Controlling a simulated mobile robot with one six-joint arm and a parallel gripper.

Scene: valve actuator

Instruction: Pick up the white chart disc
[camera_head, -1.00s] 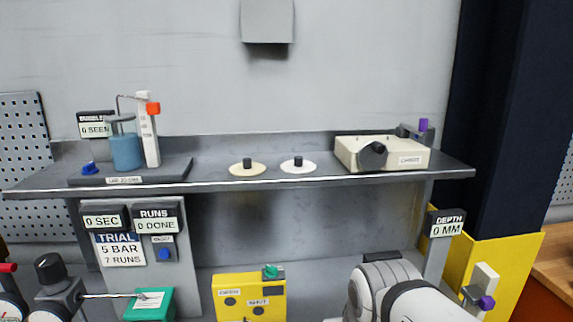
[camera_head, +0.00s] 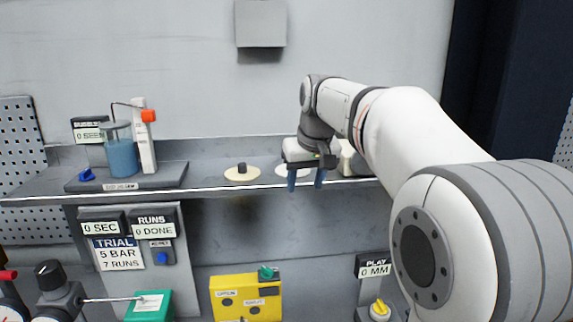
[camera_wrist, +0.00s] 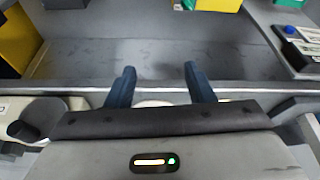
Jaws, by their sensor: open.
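The white chart disc (camera_head: 281,171) lies on the shelf, partly hidden behind my gripper (camera_head: 306,182) in the head view. Its dark knob is hidden there. My gripper points down with its two blue fingers apart, in front of the disc and near the shelf's front edge. In the wrist view, my gripper (camera_wrist: 159,70) is open with nothing between its fingertips. A pale sliver, likely the disc, shows low between the finger bases. I cannot tell whether the fingers touch anything.
A cream disc (camera_head: 242,173) with a dark knob lies just left on the shelf (camera_head: 212,180). A stand with a blue beaker (camera_head: 122,157) is at the left end. My arm hides most of the chart box on the right. A yellow box (camera_head: 247,297) stands below.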

